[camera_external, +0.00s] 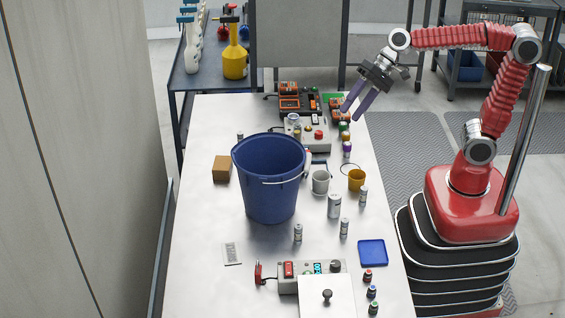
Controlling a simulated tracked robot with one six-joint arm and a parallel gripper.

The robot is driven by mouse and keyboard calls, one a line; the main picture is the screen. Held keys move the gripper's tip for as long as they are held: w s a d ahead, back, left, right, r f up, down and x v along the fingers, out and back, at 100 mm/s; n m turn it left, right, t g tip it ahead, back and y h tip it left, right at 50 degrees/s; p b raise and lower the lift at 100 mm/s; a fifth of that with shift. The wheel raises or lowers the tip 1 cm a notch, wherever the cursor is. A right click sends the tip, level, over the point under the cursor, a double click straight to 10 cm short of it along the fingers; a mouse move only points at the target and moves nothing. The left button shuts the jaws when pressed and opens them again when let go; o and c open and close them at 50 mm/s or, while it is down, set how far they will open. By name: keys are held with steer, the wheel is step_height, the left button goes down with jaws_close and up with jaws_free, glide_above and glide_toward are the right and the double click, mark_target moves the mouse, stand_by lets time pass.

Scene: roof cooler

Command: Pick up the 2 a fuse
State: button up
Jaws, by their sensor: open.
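Several small pale cylinders that may be fuses stand on the table: one in front of the bucket (298,233), one to its right (344,228), a larger one (334,206) and one near the yellow cup (363,196). Their markings are too small to read, so I cannot tell which is the 2 A fuse. My gripper (355,108) has purple fingers. It is open and empty, raised near the table's far right edge, apart from all these cylinders.
A large blue bucket (267,185) stands mid-table. A white cup (320,181), yellow cup (357,180), brown block (221,168) and blue tray (372,252) lie around it. Control boxes stand at the back (308,135) and front (300,272). The table's left side is mostly clear.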

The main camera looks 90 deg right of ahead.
steer(key=w+d+m+t, duration=0.3)
steer(key=w+d+m, duration=0.75)
steer(key=w, duration=0.45)
steer(key=w+d+f+m+t+h, duration=0.1)
steer(key=w+d+f+m, duration=0.1)
steer(key=w+d+m, duration=0.35)
steer(key=w+d+f+m+t+h, duration=0.1)
steer(key=w+d+f+m+t, duration=0.15)
steer(key=d+m, duration=0.5)
steer(key=shift+n+g, duration=0.25)
steer(key=shift+n, duration=0.7)
steer(key=f, duration=1.6)
steer(key=shift+w+d+f, duration=0.2)
steer(key=shift+d+f, duration=0.15)
steer(key=x, duration=0.8)
steer(key=shift+w+f, duration=0.1)
steer(key=shift+w, duration=0.2)
